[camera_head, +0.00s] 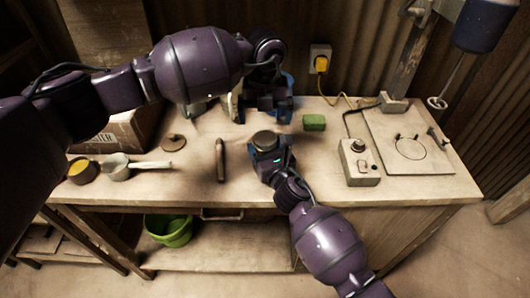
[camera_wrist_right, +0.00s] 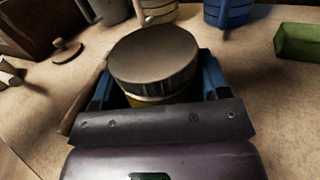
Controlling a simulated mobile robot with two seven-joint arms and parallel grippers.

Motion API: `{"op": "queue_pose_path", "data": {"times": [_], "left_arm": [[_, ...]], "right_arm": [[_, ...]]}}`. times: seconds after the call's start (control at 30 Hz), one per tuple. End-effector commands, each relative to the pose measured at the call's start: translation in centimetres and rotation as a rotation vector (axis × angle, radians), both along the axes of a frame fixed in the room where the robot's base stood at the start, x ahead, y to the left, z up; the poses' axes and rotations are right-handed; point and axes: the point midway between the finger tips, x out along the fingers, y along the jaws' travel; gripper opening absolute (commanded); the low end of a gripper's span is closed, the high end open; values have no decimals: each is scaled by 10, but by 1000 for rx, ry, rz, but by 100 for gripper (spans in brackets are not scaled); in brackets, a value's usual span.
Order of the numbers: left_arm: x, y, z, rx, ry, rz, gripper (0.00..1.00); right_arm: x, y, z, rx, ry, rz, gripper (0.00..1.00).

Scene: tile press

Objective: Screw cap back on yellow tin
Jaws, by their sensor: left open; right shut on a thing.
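The yellow tin stands between the fingers of my right gripper (camera_head: 267,158), which is shut on it. In the right wrist view a strip of its yellow side (camera_wrist_right: 150,101) shows below the cap; the gripper hides the rest. The round grey-brown cap (camera_wrist_right: 153,62) covers the tin's top and looks about level. The cap also shows in the head view (camera_head: 265,139). I cannot tell how tightly it is screwed. My left gripper (camera_head: 267,112) is open, behind and above the cap, apart from it.
A dark stick (camera_head: 220,160) lies left of the tin. A green block (camera_head: 314,122) is at the back right, near a control box (camera_head: 359,163). A brown lid (camera_head: 173,142), a pale scoop (camera_head: 117,166) and a yellow-topped pot (camera_head: 82,171) are at the left. A blue vessel (camera_wrist_right: 227,12) stands behind.

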Motion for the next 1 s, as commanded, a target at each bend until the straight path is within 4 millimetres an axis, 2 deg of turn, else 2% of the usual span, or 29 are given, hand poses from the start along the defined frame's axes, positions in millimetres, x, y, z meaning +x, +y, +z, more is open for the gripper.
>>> {"op": "queue_pose_path", "data": {"times": [0.03, 0.3, 0.5, 0.7, 0.97, 1.0], "left_arm": [[1, 0, 11, -1, -4, -1, 100], [1, 0, 63, -1, -4, -1, 100], [1, 0, 89, 0, -3, 1, 100], [0, 0, 99, 0, 0, 1, 100], [0, 0, 100, 0, 0, 0, 100], [0, 0, 100, 0, 0, 0, 100]], "right_arm": [[0, 0, 0, 0, -1, 0, 2], [0, 0, 0, 0, -1, 0, 2], [0, 0, 0, 0, -1, 0, 2], [0, 0, 0, 0, -1, 0, 2], [0, 0, 0, 0, -1, 0, 2], [0, 0, 0, 0, -1, 0, 73]]}}
